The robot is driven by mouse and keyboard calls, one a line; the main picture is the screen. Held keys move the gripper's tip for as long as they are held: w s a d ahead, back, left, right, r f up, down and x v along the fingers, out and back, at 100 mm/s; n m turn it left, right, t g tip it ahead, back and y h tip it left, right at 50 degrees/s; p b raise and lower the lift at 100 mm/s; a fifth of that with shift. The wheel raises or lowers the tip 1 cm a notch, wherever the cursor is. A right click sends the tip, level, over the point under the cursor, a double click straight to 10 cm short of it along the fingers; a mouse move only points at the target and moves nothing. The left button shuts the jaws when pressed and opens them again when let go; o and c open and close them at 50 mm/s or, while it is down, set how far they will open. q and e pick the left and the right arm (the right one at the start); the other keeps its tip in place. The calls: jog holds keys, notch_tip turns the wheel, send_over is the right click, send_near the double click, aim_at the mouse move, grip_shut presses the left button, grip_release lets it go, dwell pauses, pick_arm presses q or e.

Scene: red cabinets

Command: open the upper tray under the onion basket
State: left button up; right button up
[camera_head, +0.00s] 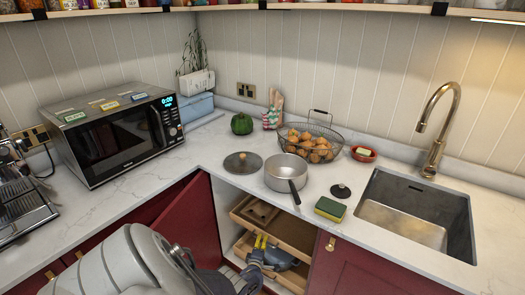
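The onion basket (330,134), a dark wire basket of onions, stands on the white counter. Below the counter, a cabinet stands open with two wooden trays inside. The upper tray (289,240) holds a small wooden item, and the lower tray (290,280) sits under it. My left gripper (261,241) is in front of the trays, with its yellow-marked fingers pointing up near the upper tray's front. Whether it touches the tray is unclear, and its finger gap is too small to judge. My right gripper is not in view.
A red cabinet door (192,222) stands open left of the trays, close to my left arm. A steel saucepan (287,174) with its handle toward the front, a lid (243,162) and a sponge (330,209) are on the counter above. The sink (420,212) is at right.

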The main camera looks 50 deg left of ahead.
pick_arm(q)
jog(key=shift+w+a+r, duration=0.1)
jog(key=shift+w, duration=0.05)
dwell(0.4)
jog(key=shift+c, duration=0.5)
grip_shut()
